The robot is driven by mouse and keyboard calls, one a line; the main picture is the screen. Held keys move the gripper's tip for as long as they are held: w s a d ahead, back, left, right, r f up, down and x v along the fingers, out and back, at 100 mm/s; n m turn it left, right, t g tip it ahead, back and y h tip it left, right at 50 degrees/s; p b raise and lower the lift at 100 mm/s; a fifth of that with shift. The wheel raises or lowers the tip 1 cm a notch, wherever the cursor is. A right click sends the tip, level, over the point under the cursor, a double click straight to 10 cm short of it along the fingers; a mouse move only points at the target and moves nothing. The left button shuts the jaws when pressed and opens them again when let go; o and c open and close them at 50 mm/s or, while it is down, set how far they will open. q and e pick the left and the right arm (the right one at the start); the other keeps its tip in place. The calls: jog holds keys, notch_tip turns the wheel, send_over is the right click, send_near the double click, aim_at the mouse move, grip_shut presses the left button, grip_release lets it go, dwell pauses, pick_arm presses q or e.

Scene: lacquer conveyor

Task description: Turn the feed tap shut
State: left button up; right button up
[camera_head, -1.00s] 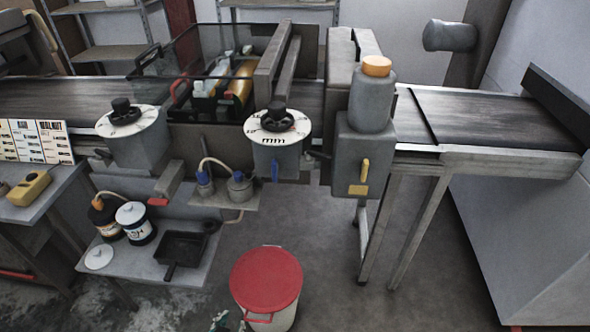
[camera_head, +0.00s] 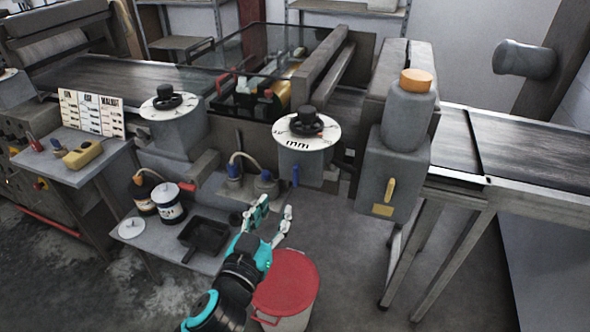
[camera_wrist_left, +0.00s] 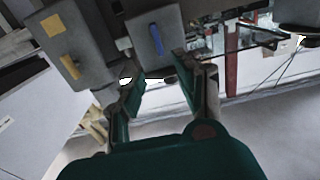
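I cannot tell which lever is the feed tap. A blue lever (camera_head: 295,175) hangs upright on the front of the grey housing under the right white dial (camera_head: 305,132). A yellow lever (camera_head: 390,190) sits slightly tilted on the grey box (camera_head: 403,165) under the orange-capped bottle (camera_head: 408,115). My left gripper (camera_head: 276,210) is open and empty, below and in front of the blue lever. In the left wrist view, the blue lever (camera_wrist_left: 156,38) shows beyond the gap between the open fingers (camera_wrist_left: 157,70), apart from them. The yellow lever (camera_wrist_left: 70,66) is to the left there. My right gripper is out of view.
A red-lidded bucket (camera_head: 286,282) stands on the floor beside my left forearm. A low shelf (camera_head: 150,252) holds cans and a black tray (camera_head: 203,237). Floor right of the bucket is clear.

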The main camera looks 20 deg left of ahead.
aim_at(294, 174)
pick_arm(q)
jog(key=w, duration=0.4)
jog(key=w+p, duration=0.1)
jog(key=w, duration=0.3)
jog(key=w+p, duration=0.1)
jog(key=w, duration=0.3)
jog(key=shift+w+d, duration=0.25)
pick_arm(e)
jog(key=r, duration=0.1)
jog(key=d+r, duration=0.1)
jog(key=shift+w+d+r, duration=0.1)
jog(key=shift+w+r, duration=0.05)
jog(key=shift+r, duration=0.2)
pick_arm(q)
jog(key=c, duration=0.6)
grip_shut()
